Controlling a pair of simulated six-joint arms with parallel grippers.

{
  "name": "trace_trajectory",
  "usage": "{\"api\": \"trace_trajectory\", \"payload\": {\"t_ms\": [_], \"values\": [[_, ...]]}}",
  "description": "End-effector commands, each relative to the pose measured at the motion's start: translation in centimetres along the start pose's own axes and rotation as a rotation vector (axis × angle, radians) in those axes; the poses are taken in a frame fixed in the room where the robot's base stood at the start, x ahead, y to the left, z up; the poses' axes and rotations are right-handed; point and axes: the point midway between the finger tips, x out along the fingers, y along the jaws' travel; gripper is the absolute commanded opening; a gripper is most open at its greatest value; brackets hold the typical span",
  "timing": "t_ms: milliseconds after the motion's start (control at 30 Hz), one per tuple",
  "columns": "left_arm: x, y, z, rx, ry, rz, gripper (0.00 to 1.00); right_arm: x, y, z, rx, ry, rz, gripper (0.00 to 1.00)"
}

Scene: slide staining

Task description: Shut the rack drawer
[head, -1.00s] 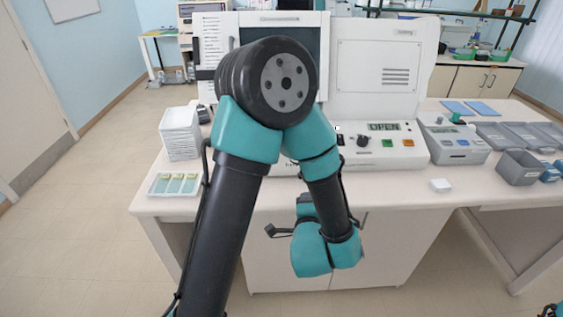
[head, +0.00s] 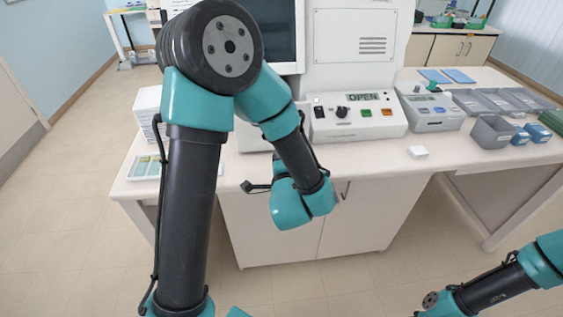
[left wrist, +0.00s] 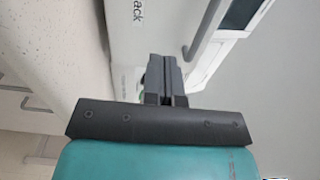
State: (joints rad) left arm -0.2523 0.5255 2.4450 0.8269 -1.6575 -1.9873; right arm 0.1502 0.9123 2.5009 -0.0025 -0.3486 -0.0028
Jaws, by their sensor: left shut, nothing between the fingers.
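My left arm stands across the head view, and its own links hide its fingertips there. In the left wrist view my left gripper (left wrist: 163,78) is shut and empty, with its fingertips close to a white front. That front, which looks like the rack drawer (left wrist: 135,60), carries a label ending in "ack". I cannot tell whether the fingers touch it. A grey bar handle (left wrist: 208,28) is just right of the fingers. In the head view the drawer is mostly hidden behind my left arm. The machine's display (head: 363,97) reads OPEN. My right gripper is out of view.
The white machine (head: 352,45) stands on a pale bench (head: 370,160). A staining tray (head: 147,168) lies at the bench's left end. A small white block (head: 418,152) and grey bins (head: 493,132) are to the right. The floor before the bench is open.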

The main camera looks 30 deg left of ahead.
Motion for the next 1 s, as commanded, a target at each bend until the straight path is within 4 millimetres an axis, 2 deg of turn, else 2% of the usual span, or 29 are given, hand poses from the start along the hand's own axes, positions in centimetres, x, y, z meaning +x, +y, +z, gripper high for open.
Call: {"api": "trace_trajectory", "payload": {"t_ms": [300,500,700,1000], "values": [[5.6,0.0,0.1,-0.001,-0.003,-0.001,0.0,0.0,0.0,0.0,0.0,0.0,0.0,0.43],[8.4,0.0,0.1,0.0,-0.002,0.0,0.0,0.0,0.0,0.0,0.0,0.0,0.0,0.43],[9.6,0.0,0.0,0.001,0.0,0.001,0.0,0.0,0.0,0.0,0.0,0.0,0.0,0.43],[9.7,0.0,0.0,0.0,0.001,0.0,0.0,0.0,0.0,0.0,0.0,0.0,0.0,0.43]]}}
